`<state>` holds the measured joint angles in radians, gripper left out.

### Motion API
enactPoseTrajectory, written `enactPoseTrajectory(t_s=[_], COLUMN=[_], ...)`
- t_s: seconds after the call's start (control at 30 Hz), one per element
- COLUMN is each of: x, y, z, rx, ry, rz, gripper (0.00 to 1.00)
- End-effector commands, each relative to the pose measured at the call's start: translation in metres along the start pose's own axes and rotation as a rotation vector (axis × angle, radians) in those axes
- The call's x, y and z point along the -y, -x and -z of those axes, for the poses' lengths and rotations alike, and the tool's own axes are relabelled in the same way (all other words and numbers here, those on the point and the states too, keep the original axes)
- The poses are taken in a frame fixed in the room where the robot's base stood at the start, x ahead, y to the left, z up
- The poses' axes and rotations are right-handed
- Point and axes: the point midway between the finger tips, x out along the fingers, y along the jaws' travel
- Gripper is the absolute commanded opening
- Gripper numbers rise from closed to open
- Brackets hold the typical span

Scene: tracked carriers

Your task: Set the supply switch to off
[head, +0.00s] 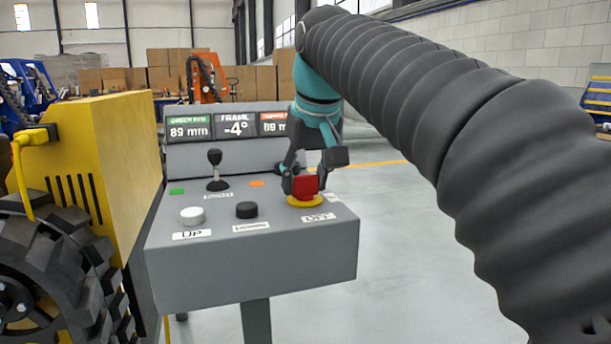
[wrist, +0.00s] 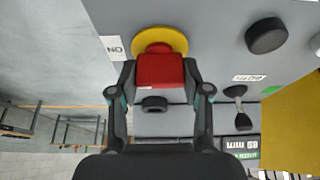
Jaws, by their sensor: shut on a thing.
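The supply switch is a red handle (head: 305,186) on a yellow round base (head: 304,202), at the right of the grey console top, by a label that reads OFF. In the wrist view the red handle (wrist: 159,71) stands in front of its yellow disc (wrist: 170,37), with a label reading ON beside it. My gripper (head: 306,178) reaches down from above. Its two fingers (wrist: 158,75) are shut on the red handle, one on each side. The gripper partly hides the handle in the head view.
The console (head: 250,275) also carries a white button (head: 193,215), a black knob (head: 246,210) and a black lever (head: 216,170). Displays (head: 236,126) stand behind. A yellow machine (head: 110,160) with a black tyre is close on the left. The floor to the right is open.

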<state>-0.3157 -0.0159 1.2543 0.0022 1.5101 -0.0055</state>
Motion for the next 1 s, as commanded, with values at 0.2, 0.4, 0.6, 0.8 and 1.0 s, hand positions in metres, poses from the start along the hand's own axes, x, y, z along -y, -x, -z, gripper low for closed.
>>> enactPoseTrajectory(t_s=[0.2,0.4,0.6,0.8,1.0], x=[-0.0008,-0.0011,-0.0012,-0.0012,-0.0008], y=[0.0027,0.0030,0.0026,0.0009,-0.0003], z=[0.0010,0.0016,0.0015,0.0014,0.0011], rx=[0.002,0.001,0.001,0.001,0.000], ry=[0.120,0.286,0.462,0.638,0.813], rz=[0.051,0.120,0.193,0.266,0.339], gripper=[0.13,0.13,0.13,0.13,0.13])
